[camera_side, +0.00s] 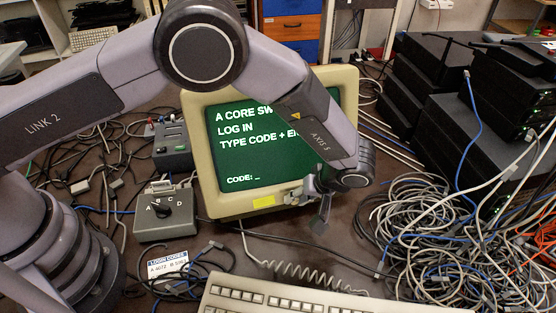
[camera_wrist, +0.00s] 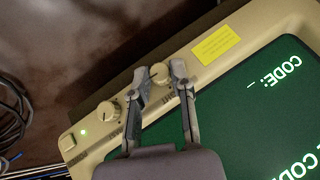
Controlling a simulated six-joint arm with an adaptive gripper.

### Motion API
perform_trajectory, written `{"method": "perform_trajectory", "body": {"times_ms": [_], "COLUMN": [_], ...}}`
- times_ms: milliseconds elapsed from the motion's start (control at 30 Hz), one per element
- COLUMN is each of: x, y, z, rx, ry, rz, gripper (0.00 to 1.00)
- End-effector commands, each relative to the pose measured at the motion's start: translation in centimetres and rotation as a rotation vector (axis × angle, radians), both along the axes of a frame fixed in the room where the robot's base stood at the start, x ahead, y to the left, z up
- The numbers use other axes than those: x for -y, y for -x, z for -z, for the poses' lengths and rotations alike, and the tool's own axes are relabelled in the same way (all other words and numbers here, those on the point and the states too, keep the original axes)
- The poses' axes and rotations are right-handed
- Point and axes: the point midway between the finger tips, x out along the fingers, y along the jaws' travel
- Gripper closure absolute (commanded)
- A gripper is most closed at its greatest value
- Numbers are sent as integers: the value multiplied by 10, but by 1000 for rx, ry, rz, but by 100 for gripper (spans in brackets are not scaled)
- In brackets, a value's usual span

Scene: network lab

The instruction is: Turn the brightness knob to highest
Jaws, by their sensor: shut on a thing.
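The monitor, with a cream case (camera_side: 347,90) and a lit green screen with pale text, stands mid-table; its case (camera_wrist: 268,14) also fills much of the wrist view. In the wrist view, a small cream knob (camera_wrist: 160,73) with a pointer line sits on the front panel between the fingertips of my gripper (camera_wrist: 162,76). My gripper is shut on this knob. A second cream knob (camera_wrist: 108,112) stands apart from the fingers, nearer the green light. In the side view, my gripper (camera_side: 298,196) is at the monitor's lower right edge, hiding the knobs.
A yellow label (camera_wrist: 215,45) is on the bezel beside the held knob. A keyboard (camera_side: 290,297) lies in front of the monitor. A grey switch box (camera_side: 166,225) stands left. Tangled cables (camera_side: 420,225) and black network boxes (camera_side: 460,130) crowd the right.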

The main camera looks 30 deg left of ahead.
Motion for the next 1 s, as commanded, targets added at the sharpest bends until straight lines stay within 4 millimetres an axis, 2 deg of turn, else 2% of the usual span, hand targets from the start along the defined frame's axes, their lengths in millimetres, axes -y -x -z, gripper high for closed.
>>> {"method": "perform_trajectory", "body": {"times_ms": [633, 1000], "x": [4, 5], "y": [-3, -4], "z": [4, 4], "rx": [-337, -442], "ry": [-294, -388], "rz": [138, 182], "gripper": [100, 100]}}
